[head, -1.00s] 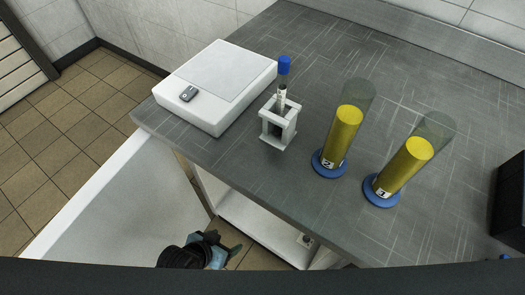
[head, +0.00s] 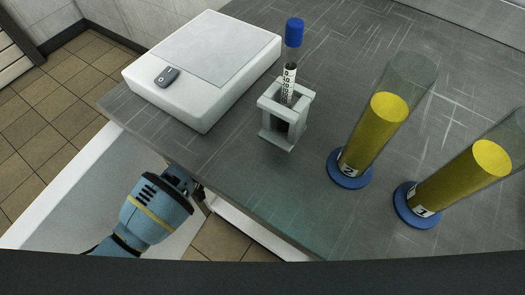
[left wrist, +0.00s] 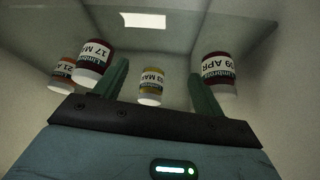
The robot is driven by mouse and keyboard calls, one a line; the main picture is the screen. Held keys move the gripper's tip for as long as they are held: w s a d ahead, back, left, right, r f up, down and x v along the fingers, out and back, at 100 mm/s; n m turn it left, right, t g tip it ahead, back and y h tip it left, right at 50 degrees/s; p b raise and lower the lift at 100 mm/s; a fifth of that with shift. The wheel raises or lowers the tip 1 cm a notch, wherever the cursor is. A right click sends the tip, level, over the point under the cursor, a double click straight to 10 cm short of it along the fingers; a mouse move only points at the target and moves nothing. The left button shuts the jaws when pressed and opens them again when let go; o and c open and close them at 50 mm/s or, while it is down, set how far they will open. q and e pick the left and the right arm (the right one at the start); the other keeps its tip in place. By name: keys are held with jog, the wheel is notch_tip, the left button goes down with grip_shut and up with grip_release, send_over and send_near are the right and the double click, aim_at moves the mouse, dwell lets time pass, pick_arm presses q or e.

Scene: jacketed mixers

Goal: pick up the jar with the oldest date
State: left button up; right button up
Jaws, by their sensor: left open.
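In the left wrist view several small jars with white ends show inside a pale enclosure. A yellow jar (left wrist: 151,85) shows between my open left fingers (left wrist: 160,75), apart from both; its label seems to end in "MA", the rest unclear. A dark red jar (left wrist: 93,62) reading "17 M..." is beside the left finger. Another dark red jar (left wrist: 218,74) reading "09 APR" is beside the right finger. An orange jar (left wrist: 62,75) at far left reads "21 A...". Years are not legible. In the head view my left gripper (head: 184,182) is at the counter's front edge, its fingers hidden. My right gripper is out of view.
The grey counter (head: 240,165) holds a white box (head: 205,65) with a small grey device (head: 166,76), a stand (head: 286,115) with a blue-capped tube (head: 291,60), and two yellow-filled cylinders (head: 378,125) (head: 465,180) on blue bases. A lit panel (left wrist: 143,20) is above the jars.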

pick_arm(q)
jog(key=w+d+b, duration=0.2)
jog(key=w+d, duration=0.4)
jog(key=shift+w+d+f, duration=0.1)
jog(key=shift+w+d, duration=0.5)
jog(key=b+x, duration=0.2)
jog(key=x, duration=0.1)
jog(key=shift+w+d+f, duration=0.1)
jog(key=shift+f, duration=0.25)
jog(key=shift+w+d+f+b, duration=0.2)
jog(key=shift+w+f+b, duration=0.05)
jog(key=shift+f+b, duration=0.25)
jog(key=shift+r, duration=0.1)
jog(key=c, duration=1.1)
jog(key=shift+c, duration=0.2)
